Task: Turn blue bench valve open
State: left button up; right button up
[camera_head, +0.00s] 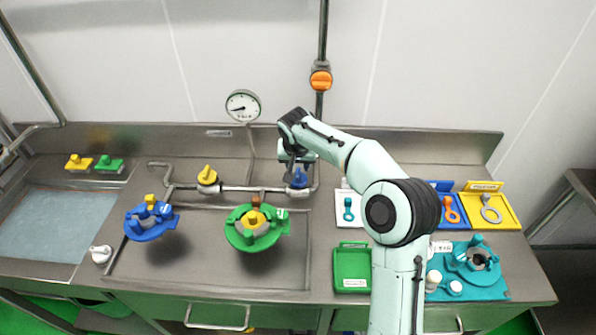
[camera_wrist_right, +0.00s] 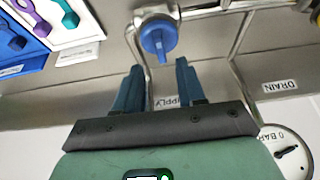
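The blue bench valve (camera_head: 298,182) sits on the steel pipe at the back of the bench, its knob partly hidden by my right gripper. In the right wrist view the blue valve (camera_wrist_right: 158,38) shows a round body with a raised handle bar, just beyond the fingertips. My right gripper (camera_head: 296,168) is above it in the head view. The right wrist view shows the gripper (camera_wrist_right: 160,68) open, its two dark blue fingers apart with nothing between them. The valve looks apart from the fingers. My left gripper is in neither view.
A yellow valve (camera_head: 207,177) sits left on the same pipe. A gauge (camera_head: 243,105) and an orange wall valve (camera_head: 320,79) are behind. Blue (camera_head: 150,220) and green (camera_head: 254,229) fittings stand in front. Trays, including a green one (camera_head: 352,268), lie right.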

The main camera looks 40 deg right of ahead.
aim_at(298, 173)
jog(key=x, duration=0.6)
jog(key=shift+w, duration=0.15)
grip_shut()
